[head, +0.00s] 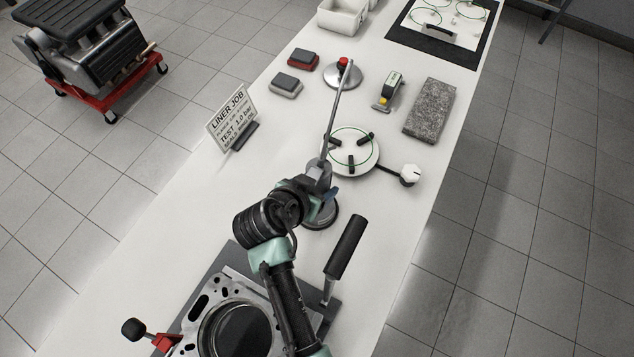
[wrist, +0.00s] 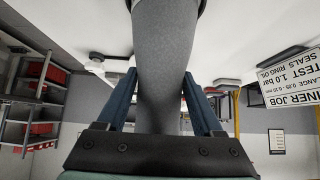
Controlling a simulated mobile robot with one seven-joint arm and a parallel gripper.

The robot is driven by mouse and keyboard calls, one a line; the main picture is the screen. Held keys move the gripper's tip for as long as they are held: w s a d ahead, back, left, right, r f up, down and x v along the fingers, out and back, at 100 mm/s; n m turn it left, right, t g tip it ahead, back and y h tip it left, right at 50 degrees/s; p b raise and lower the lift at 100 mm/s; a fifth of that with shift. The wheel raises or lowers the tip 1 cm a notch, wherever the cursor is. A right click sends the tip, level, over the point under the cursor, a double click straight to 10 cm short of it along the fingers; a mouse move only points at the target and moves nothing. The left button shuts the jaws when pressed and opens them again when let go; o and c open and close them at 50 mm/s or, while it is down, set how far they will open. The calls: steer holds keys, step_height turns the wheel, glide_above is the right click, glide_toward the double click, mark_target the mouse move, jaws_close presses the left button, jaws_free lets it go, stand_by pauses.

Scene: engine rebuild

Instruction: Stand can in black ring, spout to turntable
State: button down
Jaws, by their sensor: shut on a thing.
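The grey oil can (head: 324,217) is below my gripper (head: 322,192), near the middle of the bench. Its long thin spout (head: 336,112) points up the picture, passing across the left edge of the turntable. My gripper is shut on the can; in the wrist view its blue fingers (wrist: 158,105) lie on both sides of the grey can body (wrist: 160,75). The white turntable (head: 345,168) with a green ring and black jaws stands just beyond. Whether the can touches the bench is unclear.
An engine block (head: 205,305) and a black-handled tool (head: 346,247) are near. A sign (head: 231,118) stands left. A red-knobbed dome (head: 343,75), a gauge (head: 389,91) and a stone block (head: 430,108) lie beyond. Bare bench is left of the can.

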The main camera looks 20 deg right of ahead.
steer(key=shift+c, duration=0.2)
jaws_free()
steer(key=v, duration=1.2)
steer(key=w+a+r+n+t+y, duration=0.15)
steer(key=w+r+t, duration=0.25)
steer(key=r, duration=0.6)
steer(key=w+a+r+n+t+y, duration=0.1)
steer(key=w+a+r+n+t, duration=0.2)
steer(key=r, duration=0.6)
steer(key=w+r+n+t+y, duration=0.1)
steer(key=w+r+t, duration=0.35)
steer(key=r, duration=0.55)
steer(key=s+a+r+n+t+y, duration=0.1)
steer(key=s+r+t, duration=0.2)
steer(key=r, duration=0.6)
steer(key=s+a+r+n+t+y, duration=0.1)
steer(key=s+r+t, duration=0.3)
steer(key=r, duration=0.5)
steer(key=s+a+r+n+t+y, duration=0.1)
steer(key=s+r+n+t, duration=0.2)
steer(key=r, duration=0.6)
steer(key=shift+s, duration=0.8)
steer(key=shift+r+y, duration=0.1)
steer(key=shift+y, duration=0.15)
